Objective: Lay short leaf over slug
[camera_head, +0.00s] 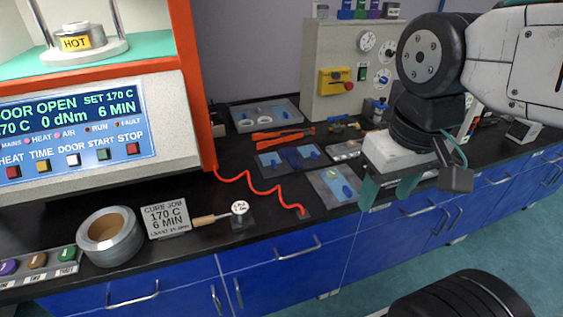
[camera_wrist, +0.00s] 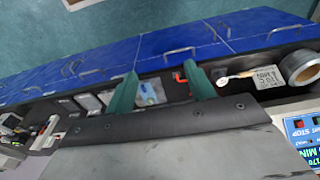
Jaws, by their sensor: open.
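I cannot tell for sure which piece is the short leaf or the slug. A pale grey sheet (camera_head: 318,183) with blue pieces (camera_head: 347,190) on it lies near the bench's front edge. It also shows between my fingers in the wrist view (camera_wrist: 143,101).
The orange-framed press (camera_head: 190,75) stands at the left with its door open. A grey gauge cabinet (camera_head: 325,60) stands behind.

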